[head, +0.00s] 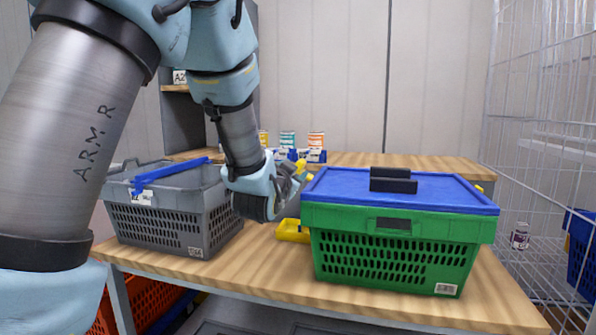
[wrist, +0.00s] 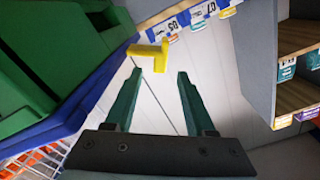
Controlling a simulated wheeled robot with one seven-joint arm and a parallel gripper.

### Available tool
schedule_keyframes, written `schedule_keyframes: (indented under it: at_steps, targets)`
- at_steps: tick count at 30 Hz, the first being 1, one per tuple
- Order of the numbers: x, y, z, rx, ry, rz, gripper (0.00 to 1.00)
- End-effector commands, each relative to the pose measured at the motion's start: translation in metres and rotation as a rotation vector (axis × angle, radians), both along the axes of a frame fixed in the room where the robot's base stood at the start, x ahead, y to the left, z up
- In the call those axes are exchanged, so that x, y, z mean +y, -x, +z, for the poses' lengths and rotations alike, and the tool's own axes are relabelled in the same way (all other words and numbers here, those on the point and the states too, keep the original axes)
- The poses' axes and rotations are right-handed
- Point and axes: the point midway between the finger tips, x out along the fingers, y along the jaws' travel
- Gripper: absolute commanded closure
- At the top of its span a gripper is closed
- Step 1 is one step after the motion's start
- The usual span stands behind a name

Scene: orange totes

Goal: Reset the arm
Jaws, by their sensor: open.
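My gripper (wrist: 160,74) is open and empty in the wrist view, its two dark green fingers apart with a bare pale wall beyond them. In the head view my wrist hangs between the grey crate (head: 165,228) and the green crate (head: 393,262), above the wooden table (head: 240,278); the fingers are mostly hidden there behind the wrist. The green crate has a blue lid (head: 340,190) with a black handle block on top. A yellow piece (wrist: 153,52) shows just past the fingertips in the wrist view.
A yellow bin (head: 292,231) sits on the table between the crates. A wire mesh cage (head: 540,130) stands at the right. Small labelled containers (head: 287,140) stand at the back. An orange crate (head: 150,300) lies under the table. A grey shelf (head: 184,120) stands behind the grey crate.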

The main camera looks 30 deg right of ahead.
Motion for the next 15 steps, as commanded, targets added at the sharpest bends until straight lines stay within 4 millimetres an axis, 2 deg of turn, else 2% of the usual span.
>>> schedule_keyframes:
  at_steps: [15]
  targets:
    - [0.0044,0.0052,-0.0001,0.000,0.000,-0.001,0.45]
